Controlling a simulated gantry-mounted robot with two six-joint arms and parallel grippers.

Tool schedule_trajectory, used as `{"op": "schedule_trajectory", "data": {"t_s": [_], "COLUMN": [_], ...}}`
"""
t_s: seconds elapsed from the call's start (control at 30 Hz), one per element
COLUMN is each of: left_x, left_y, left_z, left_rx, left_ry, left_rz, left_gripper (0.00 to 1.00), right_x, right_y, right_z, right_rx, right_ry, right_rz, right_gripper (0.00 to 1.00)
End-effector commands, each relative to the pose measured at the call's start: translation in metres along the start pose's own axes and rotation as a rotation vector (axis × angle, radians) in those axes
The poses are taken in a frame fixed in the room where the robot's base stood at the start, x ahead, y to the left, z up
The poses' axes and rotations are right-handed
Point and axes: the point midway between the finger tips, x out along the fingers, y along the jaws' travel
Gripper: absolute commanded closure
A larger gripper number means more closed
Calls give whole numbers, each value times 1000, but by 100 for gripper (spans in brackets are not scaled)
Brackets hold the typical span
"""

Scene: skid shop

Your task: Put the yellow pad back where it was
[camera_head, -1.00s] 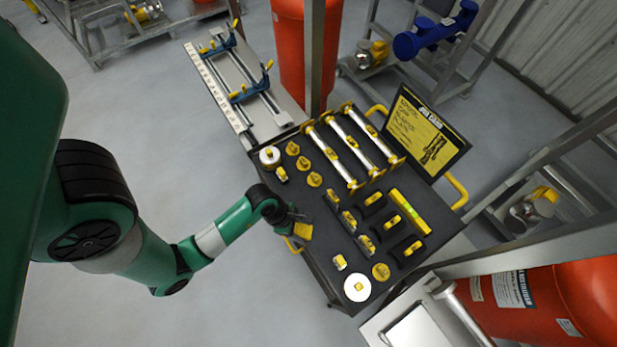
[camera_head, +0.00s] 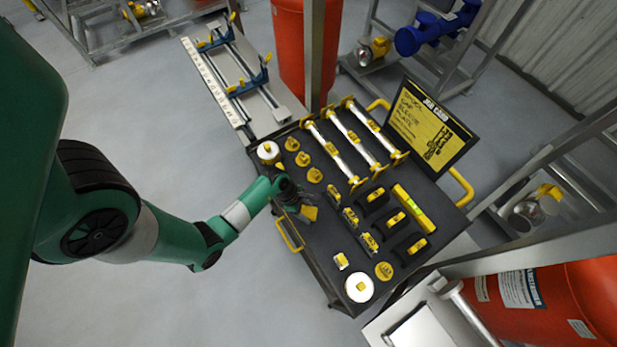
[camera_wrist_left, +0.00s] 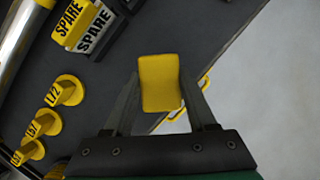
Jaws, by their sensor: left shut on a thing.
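The yellow pad (camera_head: 310,213) is held by my left gripper (camera_head: 302,208), over the left part of the dark cart top (camera_head: 325,235) in the head view. The left wrist view shows the pad (camera_wrist_left: 160,82) as a plain yellow block, with one dark finger of the gripper (camera_wrist_left: 158,95) on each side of it. It appears raised above the cart top, near the cart's edge; its exact height is hard to tell. My right gripper is not in view.
Round yellow-topped pieces (camera_head: 303,159), silver spools (camera_head: 333,147) and several yellow-marked blocks (camera_head: 350,216) crowd the cart. A white disc (camera_head: 359,288) lies at the front, and a job card (camera_head: 428,130) stands at the back. A yellow handle (camera_head: 285,240) projects from the near edge.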

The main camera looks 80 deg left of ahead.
Motion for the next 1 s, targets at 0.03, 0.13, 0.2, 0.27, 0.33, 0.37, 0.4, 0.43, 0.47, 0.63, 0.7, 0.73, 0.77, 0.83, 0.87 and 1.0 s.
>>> {"op": "schedule_trajectory", "data": {"t_s": [0.03, 0.13, 0.2, 0.27, 0.33, 0.37, 0.4, 0.43, 0.47, 0.63, 0.7, 0.73, 0.77, 0.83, 0.87, 1.0], "left_x": [7, 10, 10, 15, 28, 33, 38, 41, 43, 43, 43, 43, 44, 46, 46, 45], "left_y": [5, 8, 9, 12, 13, 13, 13, 13, 13, 13, 13, 13, 13, 13, 13, 13], "left_z": [-2, -2, -2, -3, -8, -10, -12, -14, -14, -14, -14, -14, -14, -16, -15, -15], "left_rx": [-1, 1, 1, 0, -1, -1, -1, 0, 0, 1, 1, 1, 1, 0, 0, 0], "left_ry": [-1, -1, -1, -1, 0, 0, 0, 0, 0, -1, -1, -1, -1, 0, 0, 0], "left_rz": [1, 1, 0, 0, -2, -2, -1, -1, -1, 2, 2, 1, 1, 1, 1, 1], "left_gripper": [95, 95, 95, 95, 95, 95, 95, 95, 95, 95, 95, 95, 95, 95, 38, 13], "right_x": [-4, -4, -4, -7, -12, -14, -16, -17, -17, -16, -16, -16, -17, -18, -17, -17], "right_y": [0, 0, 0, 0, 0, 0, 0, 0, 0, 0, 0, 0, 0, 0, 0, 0], "right_z": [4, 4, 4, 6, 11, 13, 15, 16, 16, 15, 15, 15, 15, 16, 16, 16], "right_rx": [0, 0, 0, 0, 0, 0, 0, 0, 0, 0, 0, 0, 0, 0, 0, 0], "right_ry": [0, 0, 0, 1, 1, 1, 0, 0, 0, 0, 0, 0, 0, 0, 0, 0], "right_rz": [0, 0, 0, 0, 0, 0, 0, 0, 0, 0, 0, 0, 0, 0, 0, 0], "right_gripper": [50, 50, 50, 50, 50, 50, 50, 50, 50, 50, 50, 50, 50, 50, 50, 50]}}
